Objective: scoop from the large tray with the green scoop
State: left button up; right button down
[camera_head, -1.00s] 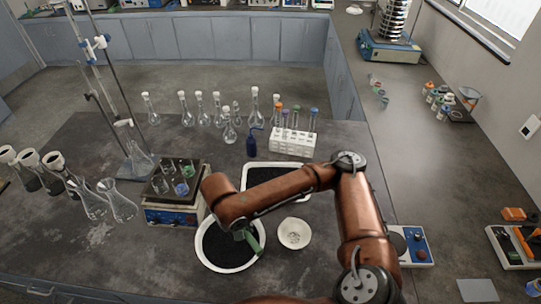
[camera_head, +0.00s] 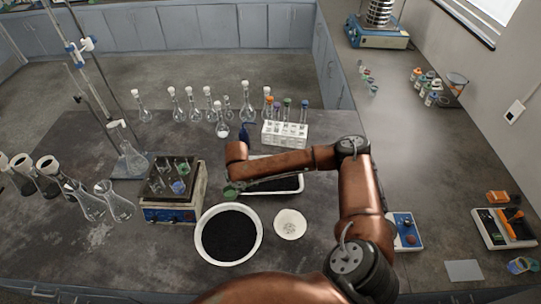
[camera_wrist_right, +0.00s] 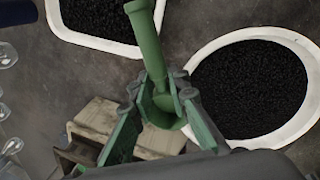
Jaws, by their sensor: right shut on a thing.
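My right gripper (camera_wrist_right: 162,92) is shut on the green scoop (camera_wrist_right: 148,40). In the head view the scoop (camera_head: 231,191) shows as a small green patch under the end of my arm, just behind the round bowl and left of the rectangular tray. The white rectangular tray (camera_head: 298,188) holds black granules and is partly hidden by my right arm; it also shows in the wrist view (camera_wrist_right: 88,39). The white round bowl (camera_head: 259,242) of black granules stands in front, and in the wrist view (camera_wrist_right: 311,60) it lies to the right. My left gripper is not in view.
A small white dish (camera_head: 290,224) stands right of the bowl. A hot plate with small beakers (camera_head: 172,212) is on the left. A tube rack (camera_head: 285,135) and several flasks stand behind the tray. A blue-and-white device (camera_head: 407,232) is to the right.

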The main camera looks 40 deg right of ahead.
pick_arm(q)
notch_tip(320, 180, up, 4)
jog(key=p, duration=0.3)
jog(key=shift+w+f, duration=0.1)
pick_arm(e)
jog(key=w+d+f+n, duration=0.1)
jog(key=w+d+n, duration=0.1)
jog(key=d+n, duration=0.2)
jog(key=w+d+f+n+y, duration=0.1)
jog(key=d+n, duration=0.3)
jog(key=d, duration=0.6)
jog(key=w+d+f+n, duration=0.1)
jog(key=w+d+n, duration=0.2)
jog(key=d, duration=0.5)
jog(key=shift+w+f+n+y, duration=0.3)
jog(key=shift+w+n+y, duration=0.05)
jog(key=shift+n+y, duration=0.05)
